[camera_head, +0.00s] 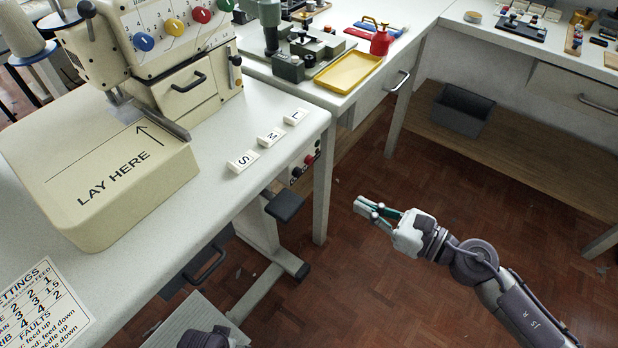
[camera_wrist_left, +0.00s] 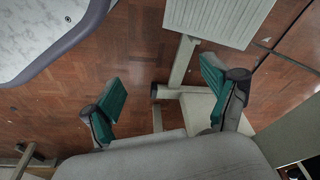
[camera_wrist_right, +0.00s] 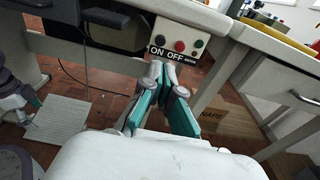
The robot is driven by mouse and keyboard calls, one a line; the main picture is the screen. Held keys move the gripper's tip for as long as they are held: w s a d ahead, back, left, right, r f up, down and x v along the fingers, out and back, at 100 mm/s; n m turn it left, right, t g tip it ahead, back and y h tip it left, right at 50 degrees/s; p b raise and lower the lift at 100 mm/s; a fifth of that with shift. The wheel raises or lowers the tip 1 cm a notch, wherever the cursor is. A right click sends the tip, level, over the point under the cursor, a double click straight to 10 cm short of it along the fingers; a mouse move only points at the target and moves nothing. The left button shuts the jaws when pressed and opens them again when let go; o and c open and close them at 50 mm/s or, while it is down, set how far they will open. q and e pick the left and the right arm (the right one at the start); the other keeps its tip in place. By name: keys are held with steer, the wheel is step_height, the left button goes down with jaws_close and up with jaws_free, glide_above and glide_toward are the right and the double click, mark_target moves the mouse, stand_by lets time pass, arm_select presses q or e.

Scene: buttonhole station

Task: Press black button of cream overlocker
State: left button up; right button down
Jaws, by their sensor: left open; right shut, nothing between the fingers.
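The cream overlocker (camera_head: 155,55) stands on the table at the upper left, with coloured dials and a cream "LAY HERE" bed. A switch box (camera_wrist_right: 192,32) under the table edge carries a black button (camera_wrist_right: 160,40), a red button (camera_wrist_right: 180,46) and a green button (camera_wrist_right: 198,43). The black button shows small in the head view (camera_head: 297,172). My right gripper (camera_head: 362,205) is shut and empty, over the floor right of the table and apart from the box. My left gripper (camera_wrist_left: 165,90) is open and empty.
White S, M and L blocks (camera_head: 270,137) lie along the table edge. A yellow tray (camera_head: 348,75) and red bottle (camera_head: 381,42) stand on the back table. A pale ribbed plate (camera_wrist_left: 215,18) is near my left gripper. A grey bin (camera_head: 462,110) sits on a low shelf. The floor is open around my right arm.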

mark_target(299, 173)
steer(key=p+x, duration=0.2)
steer(key=x, duration=1.1)
steer(key=shift+w+f, duration=0.1)
steer(key=shift+w+a+f, duration=0.1)
steer(key=shift+w+a, duration=0.15)
steer(key=shift+a, duration=0.15)
arm_select(q)
steer(key=s+f, duration=0.4)
steer(key=f, duration=0.2)
steer(key=shift+s+a+f+g, duration=0.15)
steer(key=shift+a+f+g, duration=0.15)
steer(key=shift+f, duration=0.1)
